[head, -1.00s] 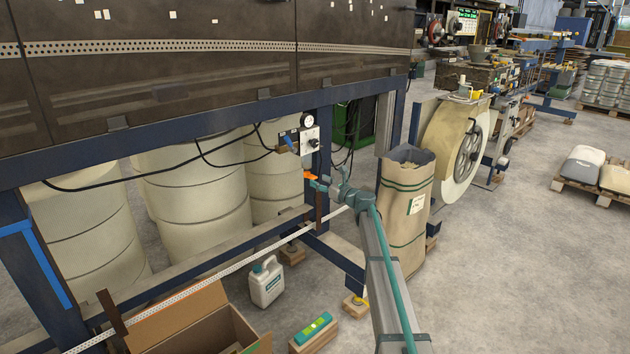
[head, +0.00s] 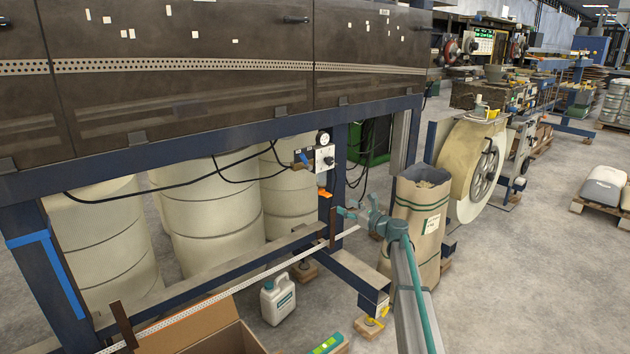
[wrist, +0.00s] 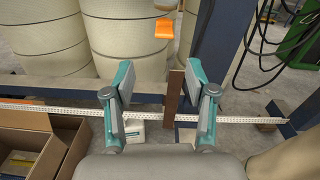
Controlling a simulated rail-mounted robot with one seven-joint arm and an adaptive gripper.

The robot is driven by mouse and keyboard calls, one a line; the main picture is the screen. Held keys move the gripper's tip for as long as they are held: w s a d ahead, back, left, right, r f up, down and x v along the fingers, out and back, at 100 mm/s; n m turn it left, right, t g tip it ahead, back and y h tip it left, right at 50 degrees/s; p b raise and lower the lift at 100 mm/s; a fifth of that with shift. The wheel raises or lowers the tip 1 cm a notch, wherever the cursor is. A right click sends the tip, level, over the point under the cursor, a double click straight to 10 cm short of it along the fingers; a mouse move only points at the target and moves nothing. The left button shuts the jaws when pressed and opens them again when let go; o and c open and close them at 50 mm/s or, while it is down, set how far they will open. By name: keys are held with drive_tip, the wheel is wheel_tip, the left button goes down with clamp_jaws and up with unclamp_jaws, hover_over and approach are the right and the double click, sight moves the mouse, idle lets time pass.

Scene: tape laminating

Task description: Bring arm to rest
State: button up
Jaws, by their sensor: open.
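My gripper (head: 350,213) is at the end of my arm in the head view, in front of the blue machine frame (head: 336,160) and left of the paper sack. In the wrist view my gripper (wrist: 160,90) has its two teal-and-grey fingers wide apart with nothing between them. Beyond the fingers are a brown upright post (wrist: 174,92) and a perforated white strip (wrist: 70,108) running across. An orange piece (wrist: 163,28) shows above them, apart from the fingers. It also shows in the head view (head: 325,193), near the control box.
A control box with a gauge (head: 324,158) hangs on the frame. Large cream drums (head: 210,210) are behind the frame. A white jug (head: 278,299) and a cardboard box (head: 215,335) are below.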

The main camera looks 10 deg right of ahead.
drive_tip(key=s+a+f+n+g+h, duration=0.1)
drive_tip(key=s+a+f+n+g, duration=0.35)
drive_tip(key=s+f+n, duration=0.55)
drive_tip(key=s+a+f+n+g, duration=0.3)
drive_tip(key=s+f+n+g, duration=0.25)
drive_tip(key=s+f, duration=0.75)
drive_tip(key=s+a+f+n+g+h, duration=0.1)
drive_tip(key=s+f+n+g+h, duration=0.2)
drive_tip(key=s+f, duration=0.7)
drive_tip(key=s+a+f+n+g, duration=0.1)
drive_tip(key=s+f+n+g, duration=0.45)
drive_tip(key=s, duration=0.85)
drive_tip(key=s+d+f+n+g+h, duration=0.1)
drive_tip(key=s+f+g+h, duration=0.15)
drive_tip(key=s, duration=1.15)
drive_tip(key=s+d+f+n+g+h, duration=0.1)
drive_tip(key=s+f+n+g+h, duration=0.15)
drive_tip(key=s, duration=1.05)
drive_tip(key=s+d+f+g+h, duration=0.1)
drive_tip(key=s+g, duration=0.2)
drive_tip(key=s, duration=1.1)
drive_tip(key=w+r+t+p, duration=0.2)
drive_tip(key=w+r+p, duration=0.1)
drive_tip(key=r+p, duration=0.5)
drive_tip(key=w+r+t+p, duration=0.3)
drive_tip(key=r+p, duration=0.5)
drive_tip(key=p, duration=0.6)
drive_tip(key=shift+w+p, duration=0.3)
drive_tip(key=shift+p, duration=0.05)
